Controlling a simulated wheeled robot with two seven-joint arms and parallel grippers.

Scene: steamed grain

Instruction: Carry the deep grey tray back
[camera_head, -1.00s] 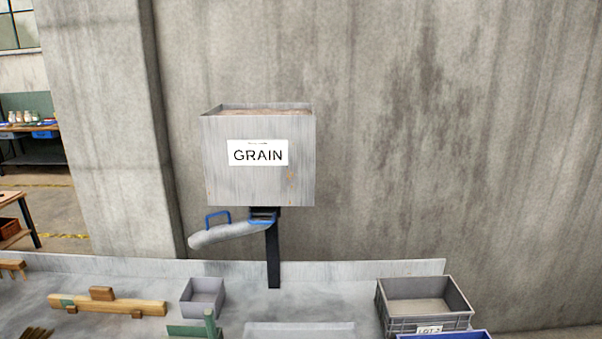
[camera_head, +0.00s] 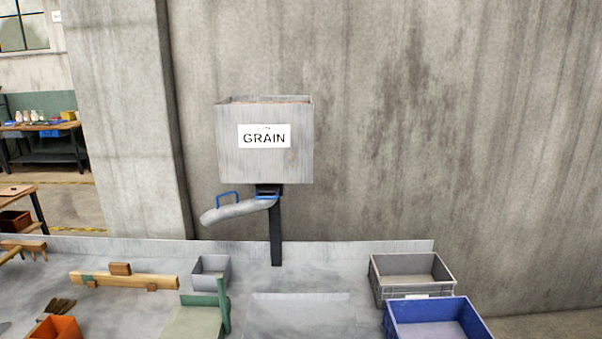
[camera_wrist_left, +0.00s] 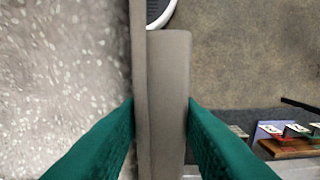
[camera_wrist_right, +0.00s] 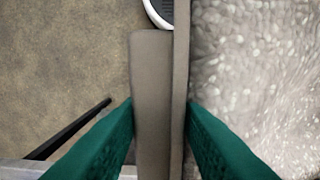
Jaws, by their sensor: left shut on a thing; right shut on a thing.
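The deep grey tray is held between my two grippers and lies below the head view. In the left wrist view its grey-brown wall (camera_wrist_left: 168,75) runs between the green fingers of my left gripper (camera_wrist_left: 162,108), which is shut on it. In the right wrist view my right gripper (camera_wrist_right: 160,108) is shut on the opposite wall (camera_wrist_right: 152,75). Pale speckled grain (camera_wrist_left: 60,80) covers the inside of the tray beside the wall, and it also shows in the right wrist view (camera_wrist_right: 250,70). Neither gripper shows in the head view.
A grey hopper labelled GRAIN (camera_head: 265,160) with a chute (camera_head: 238,211) stands over the grey bench (camera_head: 330,265). On the bench are a small grey box (camera_head: 211,280), a green stand (camera_head: 195,322), a grey crate (camera_head: 410,290), a blue crate (camera_head: 440,333) and a wooden beam (camera_head: 125,281). Floor lies beneath the tray.

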